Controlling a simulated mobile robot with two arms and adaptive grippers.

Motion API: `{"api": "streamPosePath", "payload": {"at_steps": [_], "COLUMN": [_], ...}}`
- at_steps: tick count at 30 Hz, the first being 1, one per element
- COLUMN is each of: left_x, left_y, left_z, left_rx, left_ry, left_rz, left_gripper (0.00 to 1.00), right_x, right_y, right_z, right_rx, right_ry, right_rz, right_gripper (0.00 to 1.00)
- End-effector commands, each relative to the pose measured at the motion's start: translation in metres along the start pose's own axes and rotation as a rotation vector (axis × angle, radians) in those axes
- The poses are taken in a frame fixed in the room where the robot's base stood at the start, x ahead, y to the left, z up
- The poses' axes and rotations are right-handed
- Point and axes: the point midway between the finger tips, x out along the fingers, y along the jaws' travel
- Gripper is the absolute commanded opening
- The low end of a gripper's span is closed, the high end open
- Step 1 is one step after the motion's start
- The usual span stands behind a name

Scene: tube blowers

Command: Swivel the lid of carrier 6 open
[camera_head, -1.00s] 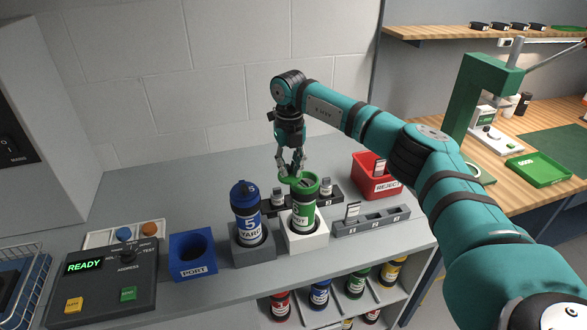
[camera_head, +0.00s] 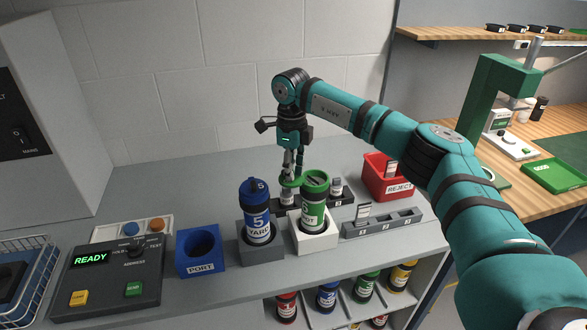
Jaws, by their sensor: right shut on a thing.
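Carrier 6 is the green and white tube (camera_head: 313,212) standing upright in a white block (camera_head: 313,238). Its green top ring (camera_head: 316,178) shows a dark mouth. A green lid piece (camera_head: 291,183) sticks out to the left of the ring, off the mouth. My right gripper (camera_head: 289,176) points down at this lid piece, its fingers shut on it. The exact finger contact is small and partly hidden behind the blue carrier and the lid. My left gripper is not in view.
Blue carrier 5 (camera_head: 256,212) stands close to the left in a grey block (camera_head: 260,243). A dark rack (camera_head: 342,202) is behind, a grey numbered rack (camera_head: 383,223) and red reject bin (camera_head: 380,180) to the right. A blue port block (camera_head: 199,262) and control panel (camera_head: 108,280) are left.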

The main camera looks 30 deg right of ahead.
Motion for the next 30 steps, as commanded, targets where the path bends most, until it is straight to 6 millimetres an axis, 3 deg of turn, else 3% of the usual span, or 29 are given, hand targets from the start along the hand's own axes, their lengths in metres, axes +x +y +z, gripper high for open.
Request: {"api": "streamPosePath", "payload": {"at_steps": [12,28,29,30], "left_x": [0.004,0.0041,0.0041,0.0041], "left_y": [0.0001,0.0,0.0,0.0], "left_z": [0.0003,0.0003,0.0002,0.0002], "left_rx": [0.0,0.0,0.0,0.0], "left_ry": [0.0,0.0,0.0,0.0], "left_rz": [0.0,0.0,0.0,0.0], "left_gripper": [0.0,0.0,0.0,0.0], "right_x": [-0.0004,-0.0005,-0.0005,-0.0005], "right_y": [0.0054,0.0062,0.0062,0.0062], "right_z": [-0.0005,-0.0006,-0.0006,-0.0006], "right_rx": [-0.171,-0.19,-0.189,-0.189], "right_ry": [-0.001,0.0,0.0,0.0], "right_rz": [-0.001,-0.001,-0.001,-0.001], "right_gripper": [0.0,0.0,0.17,0.23]}}
